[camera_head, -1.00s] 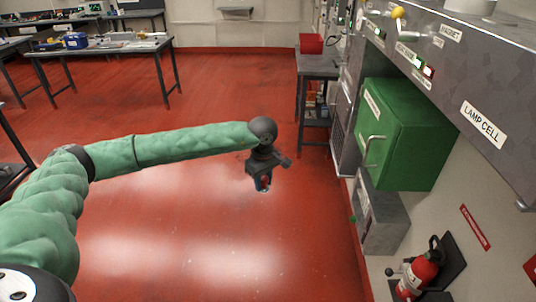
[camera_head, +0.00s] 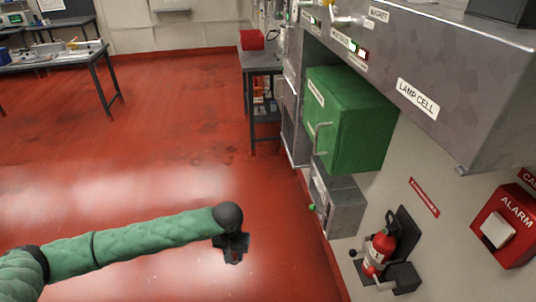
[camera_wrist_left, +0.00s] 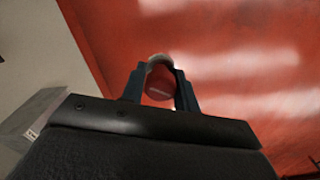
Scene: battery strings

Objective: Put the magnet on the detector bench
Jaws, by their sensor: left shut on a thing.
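My left gripper (camera_head: 233,255) hangs over the red floor at lower middle in the head view, pointing down. In the left wrist view its two dark fingers (camera_wrist_left: 160,88) are closed around a rounded red thing with a pale rim, which I take for the magnet (camera_wrist_left: 159,84). In the head view the held thing is barely visible. No bench is labelled as the detector bench; a bench with small instruments (camera_head: 104,66) stands at the far left. My right gripper is not in view.
A grey metal housing (camera_head: 470,70) with MAGNET and LAMP CELL labels juts out at upper right. Below are a green cabinet (camera_head: 350,120), a grey box (camera_head: 345,213), a fire extinguisher (camera_head: 376,252) and an alarm box (camera_head: 503,225). The floor (camera_head: 150,185) is open.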

